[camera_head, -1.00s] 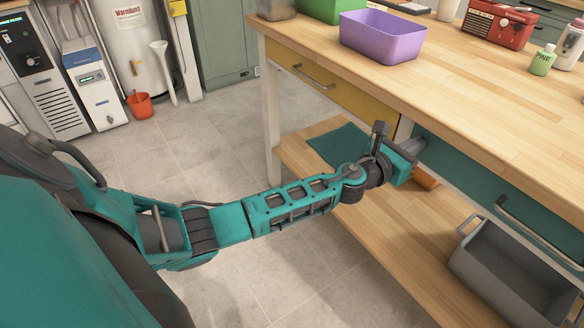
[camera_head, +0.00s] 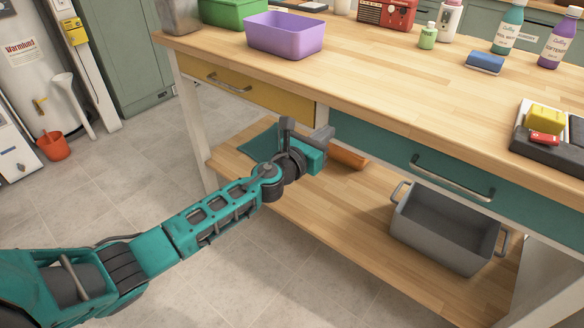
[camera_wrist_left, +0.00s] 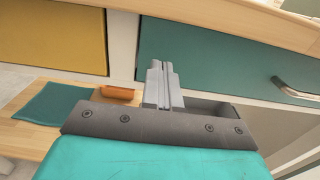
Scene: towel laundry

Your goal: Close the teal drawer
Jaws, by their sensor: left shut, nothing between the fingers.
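The teal drawer (camera_head: 385,150) is in the workbench front, with a metal bar handle (camera_head: 452,180) across it. Its front looks about level with the yellow drawer beside it; I cannot tell whether a small gap remains. My left gripper (camera_head: 324,134) is shut and empty in front of the drawer's left end, away from the handle. In the left wrist view the shut fingers (camera_wrist_left: 162,70) point at the teal front (camera_wrist_left: 215,65), and the handle (camera_wrist_left: 295,90) is at the right. Whether the fingertips touch the front is unclear. My right gripper is not in view.
The yellow drawer (camera_head: 245,87) is to the left. On the lower shelf (camera_head: 310,215) are a teal towel (camera_head: 255,146), an orange roll (camera_head: 348,158) and a grey bin (camera_head: 445,230). A purple tub (camera_head: 285,35) stands on the worktop. The floor before the bench is clear.

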